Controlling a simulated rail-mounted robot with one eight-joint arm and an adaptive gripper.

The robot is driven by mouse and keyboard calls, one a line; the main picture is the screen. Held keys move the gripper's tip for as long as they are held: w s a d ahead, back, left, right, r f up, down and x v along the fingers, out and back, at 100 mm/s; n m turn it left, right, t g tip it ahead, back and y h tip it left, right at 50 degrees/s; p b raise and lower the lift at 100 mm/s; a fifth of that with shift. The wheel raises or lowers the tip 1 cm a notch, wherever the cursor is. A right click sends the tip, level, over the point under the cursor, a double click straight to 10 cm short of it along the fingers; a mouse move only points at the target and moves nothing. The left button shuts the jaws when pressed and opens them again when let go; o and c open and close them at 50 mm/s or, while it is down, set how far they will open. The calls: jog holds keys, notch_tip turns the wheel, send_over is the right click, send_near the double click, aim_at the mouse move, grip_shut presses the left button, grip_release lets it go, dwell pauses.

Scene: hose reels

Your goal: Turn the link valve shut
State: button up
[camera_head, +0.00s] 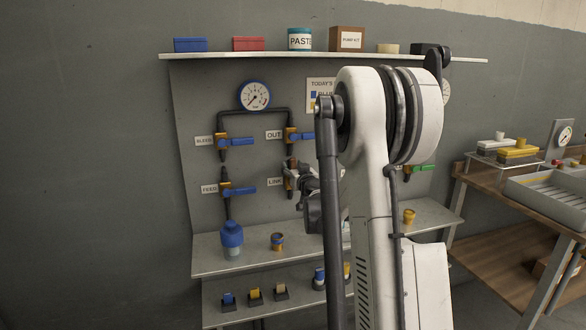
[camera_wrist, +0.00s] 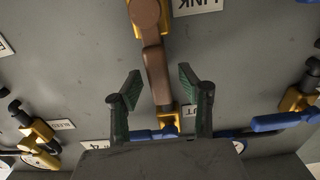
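The link valve (camera_head: 290,183) is on the wall panel beside its LINK label (camera_head: 274,182), partly hidden by my gripper (camera_head: 300,178). In the wrist view, where the labels appear upside down, its brass body shows at the top under a brown pivot (camera_wrist: 146,14). Its brown handle (camera_wrist: 156,70) runs down the picture from there, roughly in line with the valve body. My gripper (camera_wrist: 160,82) is open, with one green-padded finger on each side of the handle. Gaps show between handle and both fingers, so I see no contact.
The out valve (camera_head: 291,136) with a blue handle is just above; bleed (camera_head: 222,141) and feed (camera_head: 226,190) valves are to the left. A gauge (camera_head: 254,96) tops the pipes. A blue-capped bottle (camera_head: 232,240) and brass fitting (camera_head: 278,241) stand on the shelf below.

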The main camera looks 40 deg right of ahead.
jog(key=shift+w+d, duration=0.1)
jog(key=shift+w, duration=0.1)
grip_shut()
jog(key=shift+d, duration=0.15)
dwell(0.3)
